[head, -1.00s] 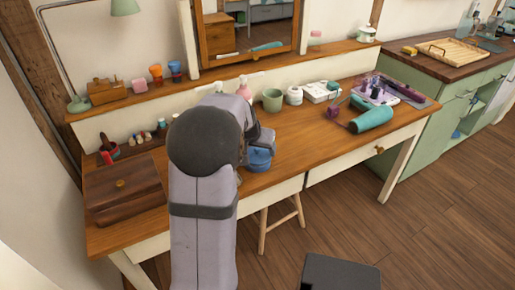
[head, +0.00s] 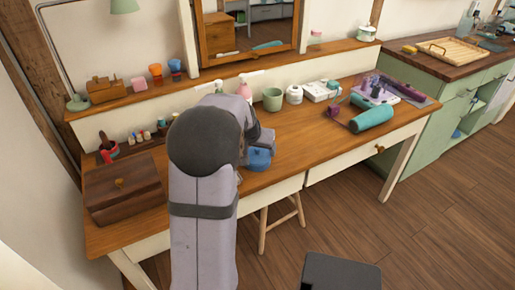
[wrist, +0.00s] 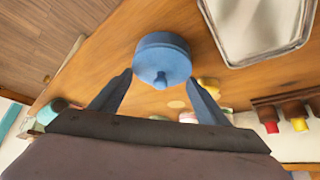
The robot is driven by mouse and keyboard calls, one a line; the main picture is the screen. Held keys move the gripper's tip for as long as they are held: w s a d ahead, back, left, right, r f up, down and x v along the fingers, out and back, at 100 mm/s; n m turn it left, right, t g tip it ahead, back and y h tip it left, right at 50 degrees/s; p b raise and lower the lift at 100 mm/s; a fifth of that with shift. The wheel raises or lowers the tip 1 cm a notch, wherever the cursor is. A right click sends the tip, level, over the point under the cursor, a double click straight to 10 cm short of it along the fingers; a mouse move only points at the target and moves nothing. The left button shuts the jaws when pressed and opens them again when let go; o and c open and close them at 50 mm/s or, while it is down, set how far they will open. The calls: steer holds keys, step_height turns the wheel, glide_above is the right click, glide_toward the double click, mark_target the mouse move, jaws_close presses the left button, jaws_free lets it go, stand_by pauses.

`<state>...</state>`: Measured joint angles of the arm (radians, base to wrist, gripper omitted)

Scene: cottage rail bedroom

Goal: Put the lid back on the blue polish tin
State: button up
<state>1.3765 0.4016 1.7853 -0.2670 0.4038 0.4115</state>
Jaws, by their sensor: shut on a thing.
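The blue polish tin (head: 257,164) stands near the front edge of the wooden dressing table, partly hidden by my arm in the head view. The round blue lid with a small knob (wrist: 165,62) lies between my two fingers in the wrist view. My gripper (wrist: 160,77) is shut on the lid, one finger at each side. In the head view my gripper (head: 262,145) is right over the tin. Lid and tin look close together or touching; I cannot tell whether the lid is seated.
A brown wooden box (head: 122,190) stands at the table's left. A green cup (head: 272,99), a white jar (head: 294,94) and a pink bottle (head: 244,88) stand behind. The table between tin and dryer is clear.

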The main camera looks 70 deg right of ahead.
steer(key=shift+f, duration=0.1)
stand_by(0.4)
steer(key=o, duration=1.1)
steer(key=shift+v, duration=3.65)
